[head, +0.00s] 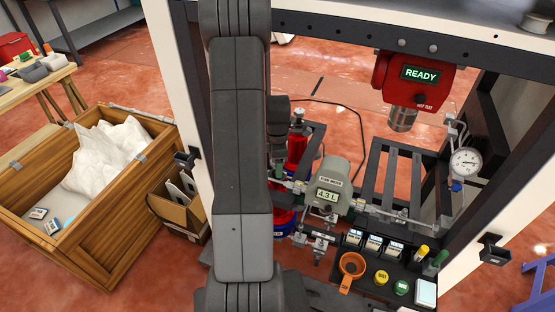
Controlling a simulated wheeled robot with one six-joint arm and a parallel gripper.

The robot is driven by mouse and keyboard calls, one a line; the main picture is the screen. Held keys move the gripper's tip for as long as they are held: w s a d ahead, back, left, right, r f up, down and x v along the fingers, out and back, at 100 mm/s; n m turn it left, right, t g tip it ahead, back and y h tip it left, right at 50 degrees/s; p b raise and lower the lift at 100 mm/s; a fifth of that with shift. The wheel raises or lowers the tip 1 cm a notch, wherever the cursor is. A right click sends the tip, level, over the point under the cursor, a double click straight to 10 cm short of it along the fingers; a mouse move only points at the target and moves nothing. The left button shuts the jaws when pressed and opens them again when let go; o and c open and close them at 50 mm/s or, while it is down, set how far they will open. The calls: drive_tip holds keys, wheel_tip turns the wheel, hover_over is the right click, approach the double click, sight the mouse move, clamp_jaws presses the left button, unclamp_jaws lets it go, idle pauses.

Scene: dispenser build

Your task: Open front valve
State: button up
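A grey flow meter (333,187) on the pipe line reads 4.3 L. A small metal valve-like fitting (319,246) sits just below and in front of it. Another small fitting with a blue part (457,185) hangs under the round pressure gauge (465,162) on the right. No readable label tells which one is the front valve, and I cannot tell whether either is open. My arm crosses the left middle of the head view and hides part of the pipework. My gripper's fingers do not show.
A red dispenser head (410,78) reading READY hangs above an empty slatted rack (388,180). A black tray holds an orange funnel (352,266) and several small bottles. Red cylinders (297,148) stand behind my arm. White frame posts flank the rig. A wooden crate (105,255) stands left.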

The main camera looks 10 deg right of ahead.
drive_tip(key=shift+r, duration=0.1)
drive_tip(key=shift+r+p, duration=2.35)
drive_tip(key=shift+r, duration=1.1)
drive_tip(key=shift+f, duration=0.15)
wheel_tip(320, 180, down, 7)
drive_tip(key=b, duration=0.5)
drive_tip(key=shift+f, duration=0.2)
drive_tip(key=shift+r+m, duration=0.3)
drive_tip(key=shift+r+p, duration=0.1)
drive_tip(key=shift+p, duration=0.2)
